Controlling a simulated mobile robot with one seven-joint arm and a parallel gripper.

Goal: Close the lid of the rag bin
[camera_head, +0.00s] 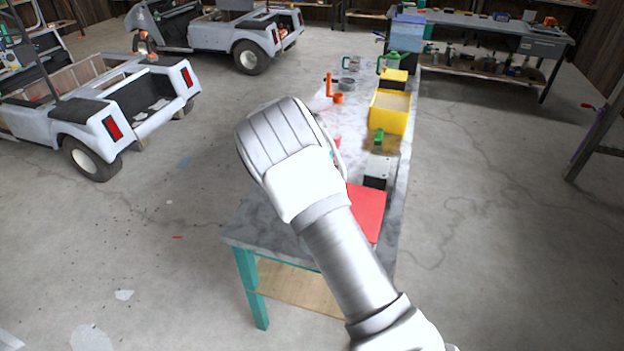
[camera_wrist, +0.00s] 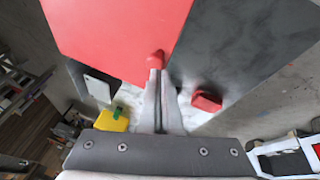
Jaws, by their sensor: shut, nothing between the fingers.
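The rag bin shows as a broad flat red panel (camera_head: 368,212) on the near part of the workbench, partly hidden behind my arm. In the wrist view the red panel (camera_wrist: 115,35) fills the upper left. I cannot tell whether this panel is the lid or another face of the bin, or how far the lid is open. My gripper (camera_wrist: 157,78) is shut and empty, its fingertips close to the panel's lower edge. A small rounded red piece (camera_wrist: 156,59) is right at the tips; contact is unclear. In the head view my wrist hides the fingers.
The marble-topped workbench (camera_head: 258,222) carries a yellow bin (camera_head: 391,110), a grey-and-black box (camera_head: 379,171) and an orange item (camera_head: 337,97) farther back. A small red block (camera_wrist: 207,101) lies right of my fingers. Carts (camera_head: 100,110) stand left.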

